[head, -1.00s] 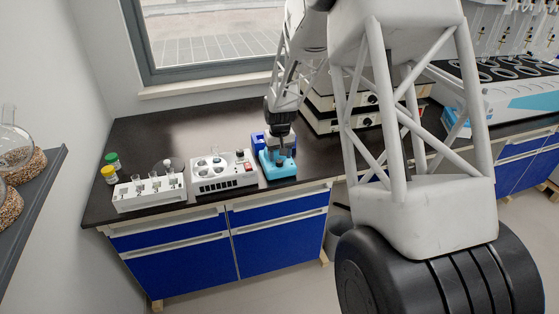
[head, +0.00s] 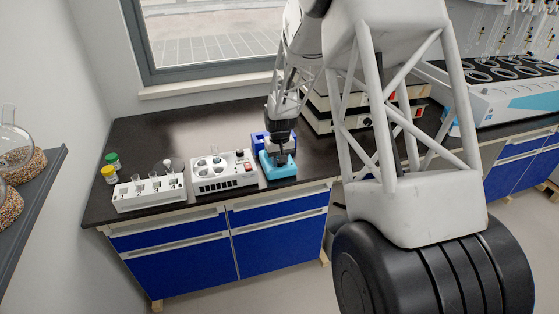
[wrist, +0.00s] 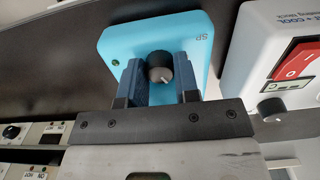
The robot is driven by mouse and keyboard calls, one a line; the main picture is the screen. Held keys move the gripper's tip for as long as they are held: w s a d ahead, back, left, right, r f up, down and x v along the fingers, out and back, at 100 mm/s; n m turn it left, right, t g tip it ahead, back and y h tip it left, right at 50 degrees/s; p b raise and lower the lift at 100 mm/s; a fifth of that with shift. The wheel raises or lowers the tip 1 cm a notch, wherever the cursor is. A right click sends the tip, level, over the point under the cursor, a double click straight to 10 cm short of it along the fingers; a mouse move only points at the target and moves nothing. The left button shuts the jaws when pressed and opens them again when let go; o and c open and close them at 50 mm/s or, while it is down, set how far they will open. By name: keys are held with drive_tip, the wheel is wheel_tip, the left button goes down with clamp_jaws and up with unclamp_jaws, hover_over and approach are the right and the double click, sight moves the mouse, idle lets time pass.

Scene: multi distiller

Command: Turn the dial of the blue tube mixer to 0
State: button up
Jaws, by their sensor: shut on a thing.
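The blue tube mixer (head: 280,172) stands on the dark bench, to the right of the white heating block. In the wrist view its light-blue face (wrist: 118,40) shows with a small green light. Its dial (wrist: 159,66) is dark with a grey front and a pale mark that points down and slightly right. My gripper (wrist: 160,80) is shut on the dial, one finger on each side of it. In the head view my gripper (head: 279,143) comes down from above onto the mixer, and the dial cannot be made out there.
A white heating block (head: 222,172) with a red switch is close to the left; its switch (wrist: 296,65) and knob are near my gripper in the wrist view. A white tube rack (head: 149,193) and capped bottles (head: 111,167) stand further left. Stacked cream devices stand behind right.

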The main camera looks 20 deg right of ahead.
drive_tip(key=shift+n, duration=1.5)
drive_tip(key=o, duration=0.9)
drive_tip(key=shift+r, duration=0.15)
drive_tip(key=shift+r, duration=3.8)
